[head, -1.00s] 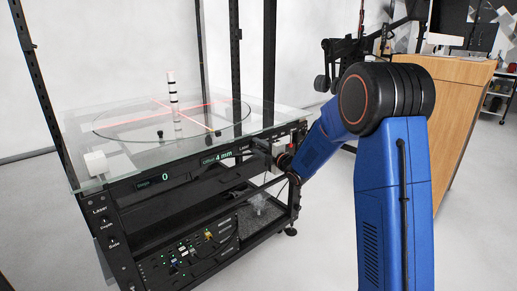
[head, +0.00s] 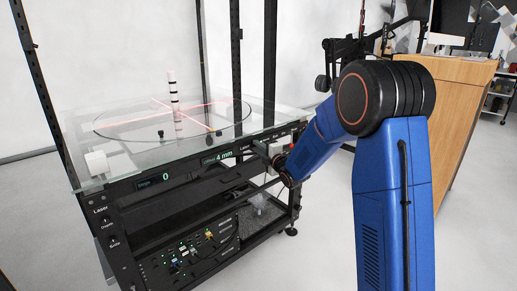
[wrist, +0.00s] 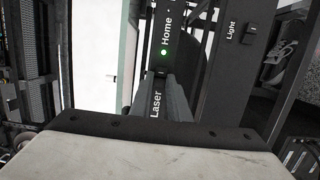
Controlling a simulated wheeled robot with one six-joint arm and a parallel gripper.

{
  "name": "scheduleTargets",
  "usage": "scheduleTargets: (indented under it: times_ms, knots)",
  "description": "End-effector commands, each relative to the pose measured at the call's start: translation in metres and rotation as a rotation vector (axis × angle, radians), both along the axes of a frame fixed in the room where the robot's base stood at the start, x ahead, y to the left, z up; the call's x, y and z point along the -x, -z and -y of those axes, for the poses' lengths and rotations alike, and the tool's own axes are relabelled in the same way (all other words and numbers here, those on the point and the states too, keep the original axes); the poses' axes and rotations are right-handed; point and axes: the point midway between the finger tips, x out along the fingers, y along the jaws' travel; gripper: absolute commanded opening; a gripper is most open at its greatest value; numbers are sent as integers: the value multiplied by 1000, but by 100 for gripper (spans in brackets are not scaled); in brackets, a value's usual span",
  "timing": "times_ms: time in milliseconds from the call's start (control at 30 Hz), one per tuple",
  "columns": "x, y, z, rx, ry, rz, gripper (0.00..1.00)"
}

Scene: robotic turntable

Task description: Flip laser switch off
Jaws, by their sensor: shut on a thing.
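The control panel (head: 205,160) runs along the front edge of the turntable cart. My gripper (head: 258,147) is at its right part, beside the Laser label. In the wrist view, my gripper (wrist: 163,76) reaches along the panel to a small dark laser switch (wrist: 160,71) between the Laser and Home labels. The fingers are shut on it and partly hide it, so its lever position cannot be told. Red laser lines (head: 150,119) still cross on the glass turntable (head: 110,124).
A striped post (head: 173,95) stands on the turntable. Dark uprights (head: 237,60) rise around the cart. A green light (wrist: 164,52) glows near Home, and a Light switch (wrist: 250,58) is to its right. A wooden desk (head: 460,110) stands at the right.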

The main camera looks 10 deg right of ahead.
Motion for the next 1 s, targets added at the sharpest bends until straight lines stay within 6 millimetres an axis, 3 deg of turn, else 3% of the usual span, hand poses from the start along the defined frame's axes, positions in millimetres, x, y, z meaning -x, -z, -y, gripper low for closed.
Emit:
scheduleTargets:
  times_ms: [133,167,200,233,667,1000]
  knots:
    - [0,0,1,0,1,-1,0]
    - [0,0,1,0,1,-1,23]
    - [0,0,1,0,1,-1,32]
    - [0,0,1,0,1,-1,34]
    - [9,0,4,0,0,0,34]
    - [67,0,25,-1,2,-1,34]
